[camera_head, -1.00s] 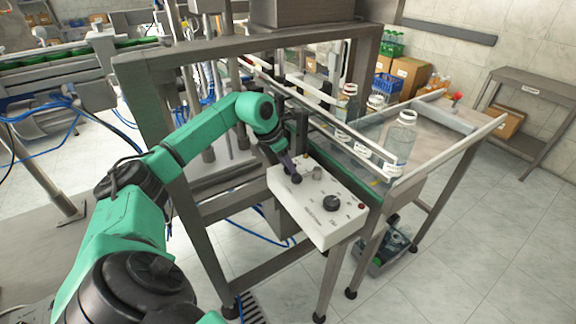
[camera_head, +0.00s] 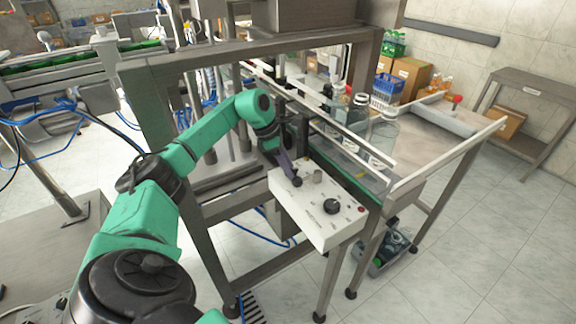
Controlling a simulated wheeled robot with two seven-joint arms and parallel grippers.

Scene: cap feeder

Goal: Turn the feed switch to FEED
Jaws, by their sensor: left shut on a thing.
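A white control box (camera_head: 322,229) is fixed to the front of the frame, below the conveyor. On its top are a black round knob (camera_head: 331,205), a grey metallic cylinder (camera_head: 318,176) and a small red button (camera_head: 362,209). My left gripper (camera_head: 296,180) reaches down to the box's far left part, left of the grey cylinder. It is shut on a small dark knob there, apparently the feed switch, mostly hidden by the fingers. The printed labels are too small to read, so the switch's setting cannot be told. My right gripper is not in view.
Clear bottles (camera_head: 382,137) stand on the conveyor behind a pale guide rail (camera_head: 345,135). The metal frame (camera_head: 220,48) rises above and left of the box. A bin (camera_head: 385,250) sits on the floor below.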

